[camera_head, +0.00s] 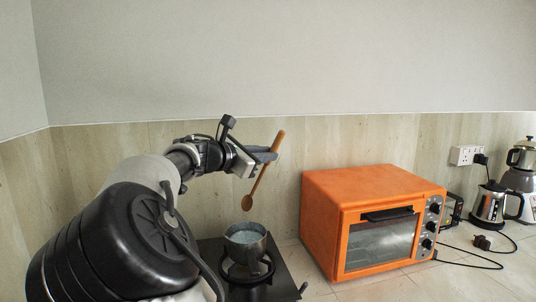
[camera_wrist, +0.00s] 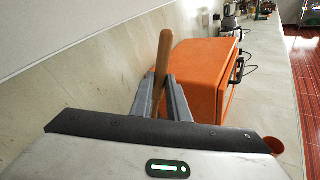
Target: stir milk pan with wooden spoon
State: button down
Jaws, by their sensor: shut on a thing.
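My gripper (camera_head: 264,154) is shut on a wooden spoon (camera_head: 264,175). In the head view the spoon is tilted, its handle end up and its bowl (camera_head: 247,202) down, above the pan and apart from it. The milk pan (camera_head: 245,240) is a small metal pan with pale liquid in it, standing on a black stove (camera_head: 282,283) below the gripper. In the wrist view, the spoon's handle (camera_wrist: 163,62) rises between the fingers (camera_wrist: 159,97); its bowl is hidden there.
An orange toaster oven (camera_head: 322,215) stands right of the stove; it also shows in the wrist view (camera_wrist: 205,72). A kettle (camera_head: 489,204) and a blender-like appliance (camera_head: 522,165) stand at the far right, with cords on the counter. A wall (camera_head: 150,134) runs close behind.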

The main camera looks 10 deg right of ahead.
notch_tip(320, 180, down, 14)
jog(key=b, duration=1)
jog(key=shift+r, duration=0.15)
dwell(0.4)
